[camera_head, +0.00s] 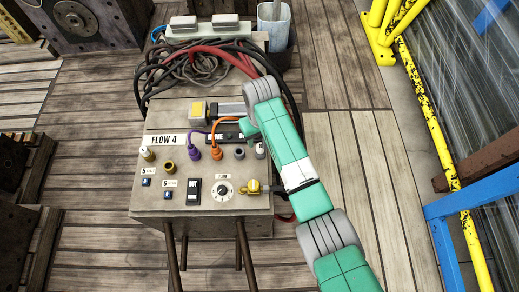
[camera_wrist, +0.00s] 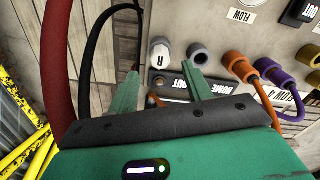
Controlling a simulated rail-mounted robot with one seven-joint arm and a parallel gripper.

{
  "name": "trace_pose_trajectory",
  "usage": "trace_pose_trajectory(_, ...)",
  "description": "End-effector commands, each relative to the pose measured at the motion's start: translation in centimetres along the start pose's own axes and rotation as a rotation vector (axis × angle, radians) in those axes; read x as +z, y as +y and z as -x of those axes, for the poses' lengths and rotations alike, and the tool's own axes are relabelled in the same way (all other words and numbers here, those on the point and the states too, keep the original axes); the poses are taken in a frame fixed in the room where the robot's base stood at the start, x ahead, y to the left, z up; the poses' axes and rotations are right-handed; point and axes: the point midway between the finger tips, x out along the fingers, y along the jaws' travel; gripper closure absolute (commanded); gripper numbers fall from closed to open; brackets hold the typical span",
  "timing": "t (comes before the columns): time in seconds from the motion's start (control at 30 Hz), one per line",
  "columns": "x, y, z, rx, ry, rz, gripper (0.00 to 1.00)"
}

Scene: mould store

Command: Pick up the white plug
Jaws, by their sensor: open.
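A white plug (camera_wrist: 161,52) with a letter R on its band stands on the grey panel in the wrist view, at the end of the socket row. It also shows in the head view (camera_head: 260,151), partly beside my arm. My gripper (camera_wrist: 160,72) is open and empty; its two green fingers point toward the panel, with the white plug just beyond and between the tips. No contact shows. In the head view my gripper (camera_head: 247,129) is partly hidden by my own arm.
A grey plug (camera_wrist: 199,55) is close beside the right finger, then an orange plug (camera_wrist: 235,66) and a purple plug (camera_wrist: 279,76) with cables. A pale plug (camera_head: 147,153) stands at the panel's left. Thick red (camera_wrist: 56,70) and black (camera_wrist: 88,60) cables pass left of the fingers.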

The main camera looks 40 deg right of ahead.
Motion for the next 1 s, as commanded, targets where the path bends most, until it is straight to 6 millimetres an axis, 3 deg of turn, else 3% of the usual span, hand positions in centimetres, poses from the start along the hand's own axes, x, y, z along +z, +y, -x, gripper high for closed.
trace_pose_trajectory(0.17, 0.1, 0.0, -1.2, 0.0, 0.002, 0.0, 0.5)
trace_pose_trajectory(0.4, 0.3, 0.0, -5.3, 0.0, 0.002, 0.0, 0.5)
trace_pose_trajectory(0.6, 0.3, 0.0, -5.1, 0.0, 0.003, 0.0, 0.5)
trace_pose_trajectory(0.87, 0.3, -0.1, -5.1, 0.0, 0.003, 0.001, 0.99)
trace_pose_trajectory(1.0, 0.3, -0.1, -5.1, 0.0, 0.003, 0.001, 0.99)
